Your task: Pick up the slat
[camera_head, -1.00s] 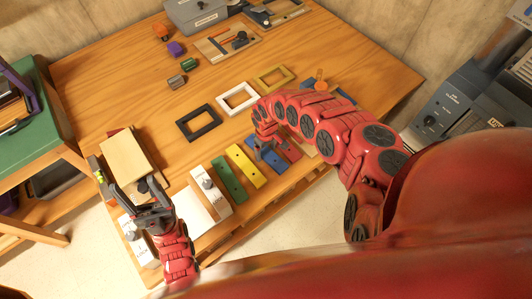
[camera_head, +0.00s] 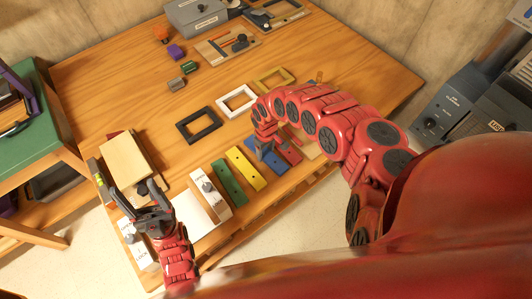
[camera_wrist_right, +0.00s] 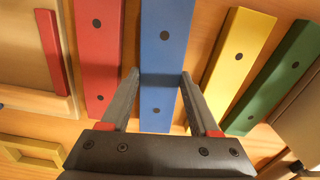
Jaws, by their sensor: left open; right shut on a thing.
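Several coloured slats lie side by side near the table's front edge: green (camera_head: 229,183), yellow (camera_head: 246,169), blue (camera_head: 276,164) and red (camera_head: 288,152). My right gripper (camera_head: 264,143) is at the blue slat, partly hidden by its own arm. In the right wrist view, the fingers (camera_wrist_right: 158,85) are shut on the blue slat (camera_wrist_right: 166,35), one on each side. The red slat (camera_wrist_right: 97,50) and yellow slat (camera_wrist_right: 237,55) lie beside it, outside the fingers. My left gripper (camera_head: 133,187) is open and empty, just in front of a pale wooden block (camera_head: 124,160).
Black (camera_head: 199,124), white (camera_head: 237,99) and yellow (camera_head: 274,78) frames lie behind the slats. A white board with a knob (camera_head: 207,190) is left of the green slat. A grey box (camera_head: 196,17) stands at the back.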

